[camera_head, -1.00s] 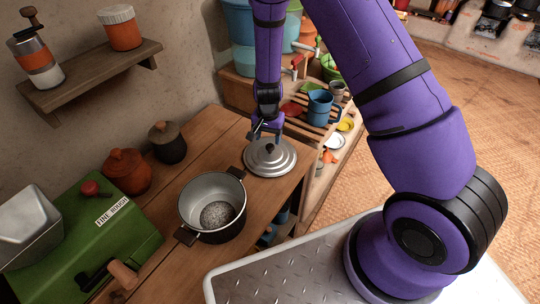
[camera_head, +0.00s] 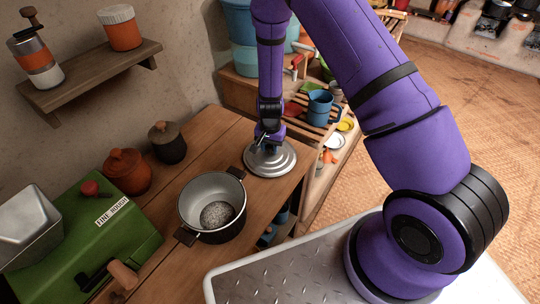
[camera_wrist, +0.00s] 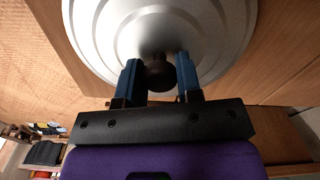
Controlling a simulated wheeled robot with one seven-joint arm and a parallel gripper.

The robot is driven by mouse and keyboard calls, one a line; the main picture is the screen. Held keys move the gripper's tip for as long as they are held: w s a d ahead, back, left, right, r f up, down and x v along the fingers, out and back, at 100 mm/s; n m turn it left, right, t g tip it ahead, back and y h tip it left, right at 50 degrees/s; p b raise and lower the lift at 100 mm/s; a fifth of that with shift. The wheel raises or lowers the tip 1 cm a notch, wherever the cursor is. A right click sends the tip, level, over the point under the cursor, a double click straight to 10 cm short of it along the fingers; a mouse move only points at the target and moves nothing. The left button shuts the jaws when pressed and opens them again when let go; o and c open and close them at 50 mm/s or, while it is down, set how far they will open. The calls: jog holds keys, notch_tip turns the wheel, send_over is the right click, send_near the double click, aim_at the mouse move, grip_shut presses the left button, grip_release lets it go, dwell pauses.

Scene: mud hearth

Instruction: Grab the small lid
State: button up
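The small lid (camera_head: 270,163) is a round, silver, stepped metal lid with a dark knob. It lies flat on the wooden counter behind the pot. In the wrist view the lid (camera_wrist: 200,25) fills the top, and its dark knob (camera_wrist: 159,75) sits between my two blue fingers. My gripper (camera_wrist: 159,78) is open around the knob, with a small gap showing on each side. In the head view my gripper (camera_head: 268,141) is right above the lid, and it hides the knob.
A dark pot (camera_head: 212,207) with a light inside stands on the wooden counter (camera_head: 150,210) in front of the lid. A red-brown jar (camera_head: 127,171), a dark jar (camera_head: 167,143) and a green box (camera_head: 107,240) stand to the left. A blue mug (camera_head: 319,107) is on the rack at right.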

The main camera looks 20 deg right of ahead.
grip_shut()
jog(key=shift+r, duration=0.1)
